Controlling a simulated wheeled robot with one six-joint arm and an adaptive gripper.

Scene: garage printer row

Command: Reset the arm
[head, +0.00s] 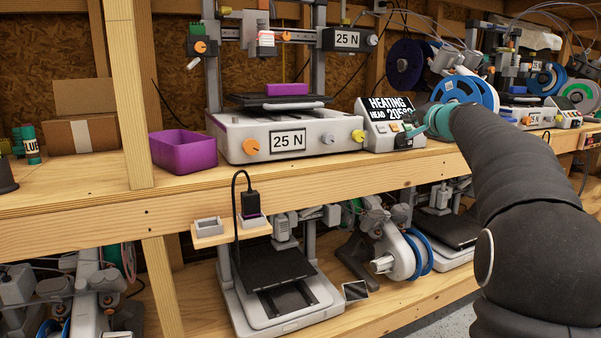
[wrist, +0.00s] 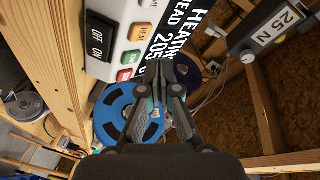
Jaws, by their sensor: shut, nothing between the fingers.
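My arm reaches in from the right in the head view. My gripper (head: 405,138) is at the front of the white control box (head: 377,144), close to its buttons. In the wrist view my gripper (wrist: 166,66) is shut and holds nothing. The box (wrist: 101,68) shows there with an ON/OFF switch (wrist: 97,40), green, red and orange buttons, and a screen (wrist: 180,35) reading "HEATING HEAD 205", partly cut off. I cannot tell whether the fingertips touch the box.
A printer (head: 290,137) labelled "25 N" stands left of the box with a purple block (head: 287,89) on its bed. A purple bin (head: 184,152) is further left. Blue spools (head: 465,92) stand behind my arm. More printers (head: 275,285) fill the lower shelf.

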